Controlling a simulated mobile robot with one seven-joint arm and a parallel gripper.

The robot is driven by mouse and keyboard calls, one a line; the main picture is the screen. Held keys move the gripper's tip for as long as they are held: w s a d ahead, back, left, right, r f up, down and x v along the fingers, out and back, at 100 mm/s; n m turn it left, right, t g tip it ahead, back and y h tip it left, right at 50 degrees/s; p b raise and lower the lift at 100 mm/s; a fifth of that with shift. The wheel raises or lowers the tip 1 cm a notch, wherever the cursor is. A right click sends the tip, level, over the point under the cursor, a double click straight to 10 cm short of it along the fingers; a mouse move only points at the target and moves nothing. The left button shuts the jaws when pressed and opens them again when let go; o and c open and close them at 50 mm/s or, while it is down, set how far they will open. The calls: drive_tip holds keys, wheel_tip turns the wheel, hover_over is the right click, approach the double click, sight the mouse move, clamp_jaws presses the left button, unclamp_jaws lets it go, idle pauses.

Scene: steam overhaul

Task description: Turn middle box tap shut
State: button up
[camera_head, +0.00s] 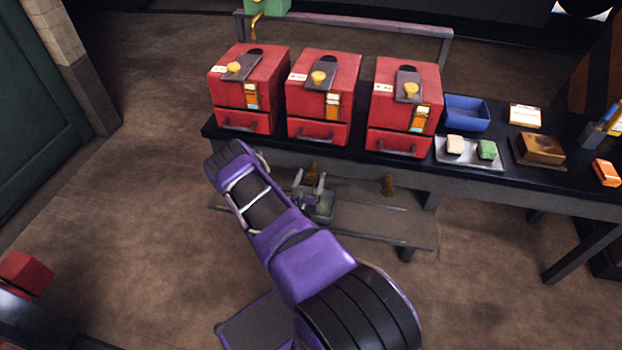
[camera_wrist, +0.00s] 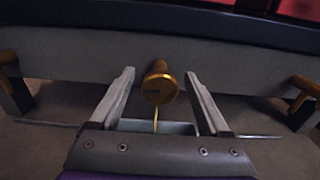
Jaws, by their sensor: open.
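Three red boxes stand on a dark bench; the middle box (camera_head: 325,95) has a yellow knob on top and a drawer below. Under the bench's front edge, the brass middle tap (camera_wrist: 158,88) shows its round end in the wrist view; it also shows in the head view (camera_head: 312,170). A thin yellow line runs down from it towards a grey-green container (camera_head: 322,208). My gripper (camera_wrist: 159,75) is open and level with the tap, one finger on each side, with gaps visible. I cannot tell how deep the tap lies between the fingers.
Other brass taps show at the left (camera_wrist: 8,68) and right (camera_wrist: 304,90). A low shelf (camera_head: 385,222) lies beneath the bench. On the bench are a blue bin (camera_head: 467,112) and a tray (camera_head: 469,163) with two blocks.

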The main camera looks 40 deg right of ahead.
clamp_jaws()
idle(0.4)
drive_tip(key=shift+m, duration=0.3)
drive_tip(key=m, duration=0.4)
drive_tip(key=shift+s, duration=0.1)
drive_tip(key=m+p, duration=0.1)
drive_tip(key=m, duration=0.3)
drive_tip(key=shift+d+m, duration=0.1)
drive_tip(key=shift+m, duration=0.3)
drive_tip(key=m+p, duration=0.1)
drive_tip(key=m, duration=0.3)
drive_tip(key=shift+f+m+p, duration=0.1)
drive_tip(key=shift+m+p, duration=0.2)
drive_tip(key=shift+p, duration=0.05)
drive_tip(key=shift+s+f+m+p, duration=0.1)
drive_tip(key=shift+m+p, duration=0.4)
drive_tip(key=shift+m, duration=1.7)
